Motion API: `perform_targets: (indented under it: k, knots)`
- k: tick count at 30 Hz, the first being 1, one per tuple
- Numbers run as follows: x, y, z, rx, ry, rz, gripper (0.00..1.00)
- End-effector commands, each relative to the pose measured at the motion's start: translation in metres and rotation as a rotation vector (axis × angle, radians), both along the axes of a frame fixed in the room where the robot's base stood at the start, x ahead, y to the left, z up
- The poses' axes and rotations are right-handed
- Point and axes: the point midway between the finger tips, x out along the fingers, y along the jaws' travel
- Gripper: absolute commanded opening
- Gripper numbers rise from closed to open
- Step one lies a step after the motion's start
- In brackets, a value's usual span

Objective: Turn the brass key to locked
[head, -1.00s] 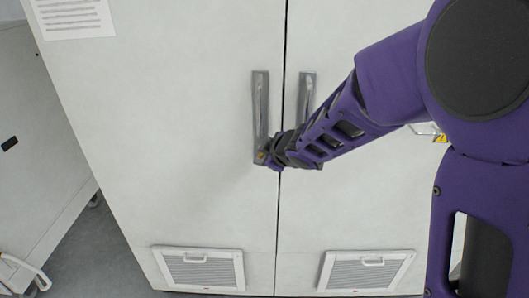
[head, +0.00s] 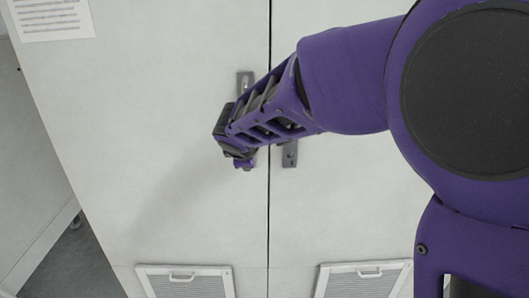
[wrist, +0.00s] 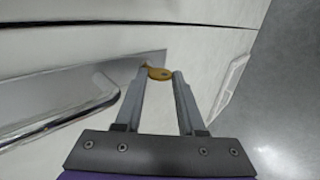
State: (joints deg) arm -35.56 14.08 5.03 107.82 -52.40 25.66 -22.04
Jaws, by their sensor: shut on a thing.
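The brass key (wrist: 159,73) shows in the wrist view as a small gold bow at the end of the left door's handle plate (wrist: 118,70). My gripper (wrist: 163,75) is shut on the key, with one fingertip at each end of the bow. In the head view my gripper (head: 244,163) is at the lower end of the left handle plate (head: 245,80), and my wrist hides the key and most of that plate. I cannot tell the exact angle of the key.
The right door's handle plate (head: 289,153) is close by, partly behind my arm. The curved handle bar (wrist: 60,117) runs along the left in the wrist view. A vent grille (head: 185,283) is low on the left door.

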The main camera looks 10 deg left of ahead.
Motion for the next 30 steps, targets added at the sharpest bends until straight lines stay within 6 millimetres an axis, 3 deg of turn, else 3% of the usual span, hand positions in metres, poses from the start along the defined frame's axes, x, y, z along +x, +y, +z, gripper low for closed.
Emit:
perform_targets:
  k: [11,12,17,30]
  knots:
    - [-0.0008,0.0018,-0.0002,-0.003,-0.001,0.003,0.00]
    - [-0.0007,0.0018,-0.0002,-0.003,-0.001,0.003,0.40]
    - [-0.0004,0.0017,0.0004,-0.002,-0.001,0.004,0.69]
    - [0.0015,0.0014,0.0040,0.002,-0.008,0.002,0.69]
